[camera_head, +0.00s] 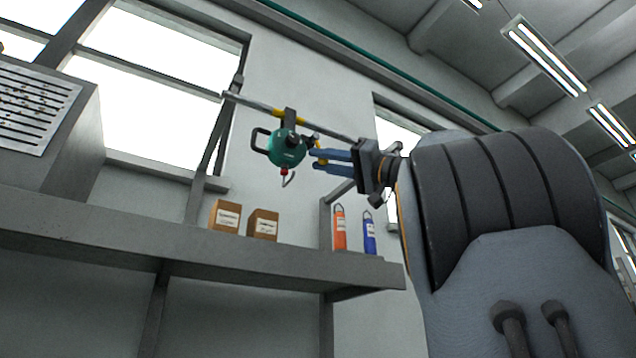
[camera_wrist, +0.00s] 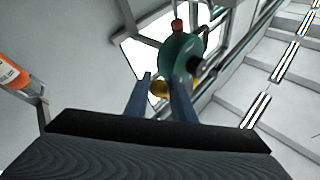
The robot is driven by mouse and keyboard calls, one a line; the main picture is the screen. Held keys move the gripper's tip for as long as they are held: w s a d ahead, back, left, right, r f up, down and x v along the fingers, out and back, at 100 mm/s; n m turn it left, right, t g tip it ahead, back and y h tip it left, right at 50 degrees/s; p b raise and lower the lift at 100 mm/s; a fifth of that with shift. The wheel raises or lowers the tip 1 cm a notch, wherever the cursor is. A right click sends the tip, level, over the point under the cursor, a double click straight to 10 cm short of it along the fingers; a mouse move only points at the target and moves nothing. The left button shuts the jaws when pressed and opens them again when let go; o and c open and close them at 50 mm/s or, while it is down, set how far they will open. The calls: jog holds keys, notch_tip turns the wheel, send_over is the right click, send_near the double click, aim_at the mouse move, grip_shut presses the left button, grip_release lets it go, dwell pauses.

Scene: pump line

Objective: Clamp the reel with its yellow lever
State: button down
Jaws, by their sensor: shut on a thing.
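The teal reel (camera_head: 286,150) hangs from a dark bracket (camera_head: 291,118) on a grey rail (camera_head: 345,137) above the shelf. It has a dark handle at its left and a red piece with a hook below. It also shows in the wrist view (camera_wrist: 180,55), ahead of the fingers. The yellow lever (camera_head: 318,144) is at the reel's right side; its yellow end (camera_wrist: 159,88) lies between my fingers in the wrist view. My gripper (camera_head: 314,158), with blue fingers, is shut on the lever from the right. The fingers partly hide the lever, and I cannot tell its exact angle.
The shelf (camera_head: 260,258) below the reel bears two brown boxes (camera_head: 225,216), an orange bottle (camera_head: 340,229) and a blue bottle (camera_head: 369,234). A grey slatted unit (camera_head: 48,125) stands at the left. The air around the reel looks free.

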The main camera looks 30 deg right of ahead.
jog(key=shift+r, duration=0.15)
jog(key=c, duration=1.5)
grip_release()
jog(key=shift+c, duration=0.2)
jog(key=b+v, duration=0.2)
jog(key=v, duration=0.6)
